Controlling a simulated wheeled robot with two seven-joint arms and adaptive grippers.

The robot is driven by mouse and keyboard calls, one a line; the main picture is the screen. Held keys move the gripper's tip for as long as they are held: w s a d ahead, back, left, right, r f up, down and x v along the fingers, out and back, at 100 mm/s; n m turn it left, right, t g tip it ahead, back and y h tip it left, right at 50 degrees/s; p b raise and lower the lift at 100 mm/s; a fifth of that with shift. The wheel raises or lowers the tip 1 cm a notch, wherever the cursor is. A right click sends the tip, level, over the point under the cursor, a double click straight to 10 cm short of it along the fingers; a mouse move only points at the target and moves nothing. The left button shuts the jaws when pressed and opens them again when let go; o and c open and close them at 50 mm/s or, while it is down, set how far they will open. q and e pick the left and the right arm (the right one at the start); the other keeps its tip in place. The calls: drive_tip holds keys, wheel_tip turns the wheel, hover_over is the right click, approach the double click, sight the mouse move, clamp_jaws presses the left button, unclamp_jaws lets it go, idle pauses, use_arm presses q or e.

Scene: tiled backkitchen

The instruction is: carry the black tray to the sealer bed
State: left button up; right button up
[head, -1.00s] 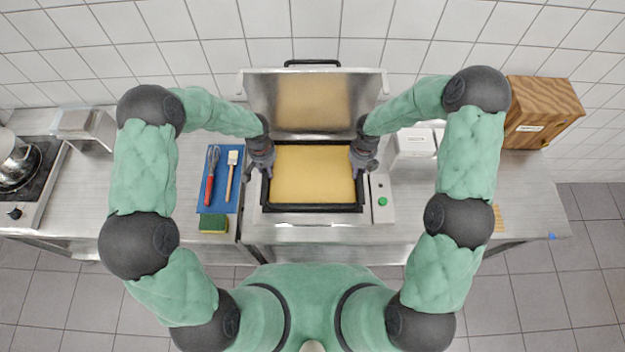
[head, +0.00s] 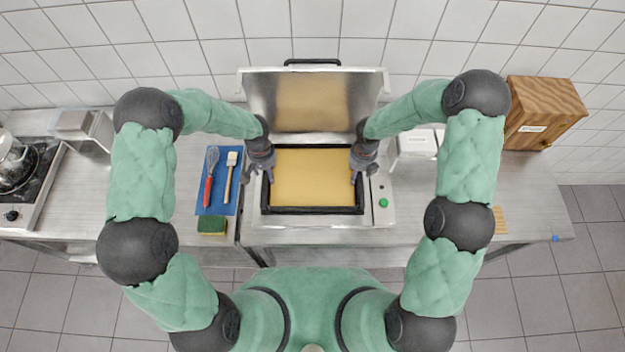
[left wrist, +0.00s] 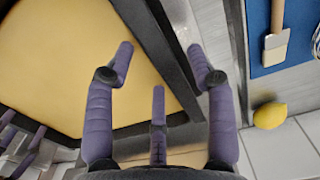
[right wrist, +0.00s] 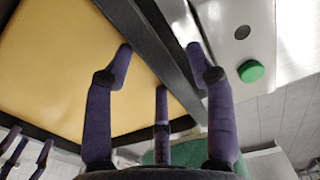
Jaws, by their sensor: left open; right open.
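The black tray (head: 312,210), filled with a flat yellow surface, lies level on the sealer bed (head: 300,219) under the raised metal lid (head: 260,100). My left gripper (head: 262,177) is at the tray's left side and my right gripper (head: 363,177) at its right side. Both are open. In the left wrist view the fingers (left wrist: 165,75) stand apart on either side of the black rim (left wrist: 160,45). The right wrist view shows the same, with fingers (right wrist: 165,75) spread about the rim (right wrist: 160,45). Whether any finger touches the rim is unclear.
A blue mat (head: 219,207) with a whisk and brush lies left of the sealer, with a sponge (head: 212,226) in front. A green button (head: 383,203) is on the right panel. A white box (head: 416,143) and wooden box (head: 543,110) stand to the right.

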drive_tip(key=shift+r, duration=0.15)
use_arm(q)
wheel_tip(320, 180, up, 11)
use_arm(e)
wheel_tip(320, 180, up, 12)
idle(0.6)
drive_tip(key=shift+f, duration=0.2)
idle(0.4)
